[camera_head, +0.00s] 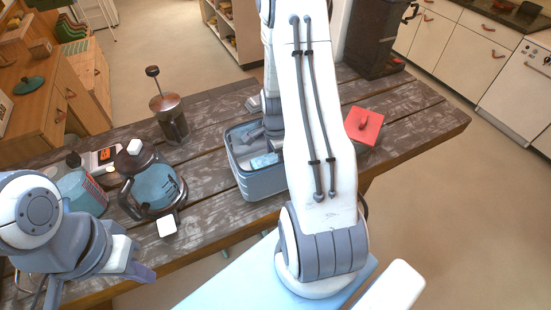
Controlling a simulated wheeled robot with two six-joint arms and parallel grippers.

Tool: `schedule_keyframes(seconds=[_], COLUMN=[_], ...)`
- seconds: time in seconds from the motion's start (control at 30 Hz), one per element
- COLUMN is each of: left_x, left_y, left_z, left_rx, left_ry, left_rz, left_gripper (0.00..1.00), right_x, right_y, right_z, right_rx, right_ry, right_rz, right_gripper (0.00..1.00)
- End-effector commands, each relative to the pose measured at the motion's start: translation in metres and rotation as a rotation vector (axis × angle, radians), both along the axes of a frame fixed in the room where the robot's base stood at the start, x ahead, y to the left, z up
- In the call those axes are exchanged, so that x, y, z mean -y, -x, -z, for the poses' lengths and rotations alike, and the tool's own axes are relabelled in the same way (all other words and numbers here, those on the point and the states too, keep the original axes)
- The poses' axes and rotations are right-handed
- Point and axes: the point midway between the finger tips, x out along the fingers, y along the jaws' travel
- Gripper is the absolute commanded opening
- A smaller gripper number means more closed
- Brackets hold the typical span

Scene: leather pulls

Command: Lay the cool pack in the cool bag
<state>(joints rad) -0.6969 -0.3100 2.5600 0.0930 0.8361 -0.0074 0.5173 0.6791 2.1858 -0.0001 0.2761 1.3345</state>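The cool bag (257,188) is a blue-grey, open-topped box on the wooden table, just left of my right arm. A light-blue flat piece (264,161) shows inside it; it may be the cool pack, but I cannot be sure. My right gripper (262,118) is at the bag's far right side, with grey parts over the opening. My arm hides much of it, so its grip is unclear. My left gripper (98,282) is at the lower left, in front of the table edge, its fingers apart with nothing seen between them.
A glass pot (155,187), a French press (171,122), a blue container (82,193) and a white block (167,226) stand left of the bag. A red lidded item (363,126) and a dark machine (375,38) are to the right. The table's right end is clear.

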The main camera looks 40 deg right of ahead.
Motion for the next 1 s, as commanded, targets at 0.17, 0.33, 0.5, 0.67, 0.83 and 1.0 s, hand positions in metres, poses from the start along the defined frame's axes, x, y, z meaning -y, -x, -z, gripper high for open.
schedule_keyframes(seconds=[0.17, 0.33, 0.5, 0.67, 0.83, 1.0], left_x=[0.0, 0.0, 0.0, 0.0, 0.0, 0.0], left_y=[0.0, 0.0, 0.0, 0.0, 0.0, 0.0], left_z=[0.003, 0.003, 0.002, 0.004, 0.013, 0.023], left_rx=[0.0, 0.0, 0.0, 0.0, 0.0, 0.0], left_ry=[0.0, 0.0, 0.0, 0.0, 0.0, 0.0], left_rz=[0.0, -0.001, -0.001, 0.0, -0.002, -0.003], left_gripper=[0.0, 0.0, 0.0, 0.0, 0.0, 0.0], right_x=[0.0, 0.0, 0.0, 0.0, 0.001, 0.001], right_y=[0.0, 0.0, 0.0, -0.001, -0.002, -0.002], right_z=[0.003, 0.003, 0.002, -0.006, -0.032, -0.067], right_rx=[0.001, 0.0, -0.001, 0.002, 0.006, 0.007], right_ry=[0.0, 0.0, 0.0, 0.001, 0.004, 0.004], right_rz=[0.0, 0.0, 0.0, 0.0, 0.0, 0.0], right_gripper=[0.04, 1.0, 1.0, 1.0, 1.0, 1.0])
